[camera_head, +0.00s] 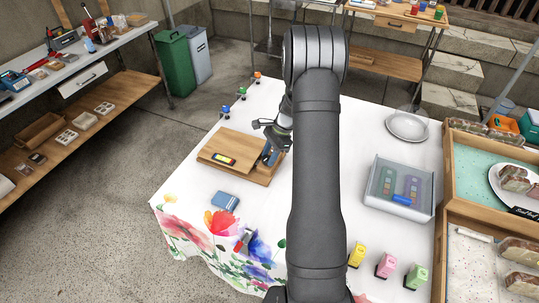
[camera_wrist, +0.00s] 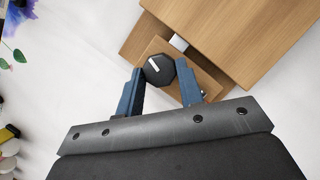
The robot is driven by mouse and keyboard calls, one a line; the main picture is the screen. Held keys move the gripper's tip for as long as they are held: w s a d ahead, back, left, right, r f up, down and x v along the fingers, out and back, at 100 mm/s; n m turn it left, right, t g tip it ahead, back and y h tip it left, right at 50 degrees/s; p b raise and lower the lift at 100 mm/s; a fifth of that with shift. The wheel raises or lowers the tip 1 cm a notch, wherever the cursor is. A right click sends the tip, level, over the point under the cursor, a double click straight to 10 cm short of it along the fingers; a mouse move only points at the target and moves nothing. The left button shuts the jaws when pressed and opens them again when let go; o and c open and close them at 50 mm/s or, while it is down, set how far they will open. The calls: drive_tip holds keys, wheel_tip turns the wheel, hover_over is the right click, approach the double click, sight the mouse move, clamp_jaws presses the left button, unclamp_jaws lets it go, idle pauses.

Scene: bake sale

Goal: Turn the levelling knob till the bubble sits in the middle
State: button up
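A wooden board (camera_head: 242,145) lies on a wooden base on the cloth-covered table. A yellow-green level (camera_head: 223,158) in a dark frame lies on the board; its bubble is too small to place. The black faceted levelling knob (camera_wrist: 158,70), with a white mark on top, sits on a small wooden ledge beside the board in the wrist view. My gripper (camera_wrist: 161,67) has its two blue fingers on either side of the knob, with narrow gaps showing, so it looks open around it. In the head view my gripper (camera_head: 268,154) is at the board's right end, and the knob is hidden.
A blue booklet (camera_head: 225,201) lies in front of the board. A clear box (camera_head: 374,197) and a white plate (camera_head: 407,127) stand to the right of my arm. Bare cloth surrounds the board.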

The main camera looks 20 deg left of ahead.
drive_tip(key=shift+a+n+g+h, duration=0.1)
drive_tip(key=shift+n+g+h, duration=0.25)
drive_tip(key=shift+n, duration=0.95)
drive_tip(key=o, duration=1)
drive_tip(key=shift+c, duration=0.2)
drive_tip(key=v, duration=1.7)
drive_tip(key=shift+r, duration=0.25)
drive_tip(key=shift+f, duration=0.15)
drive_tip(key=x, duration=1.7)
drive_tip(key=shift+f, duration=0.15)
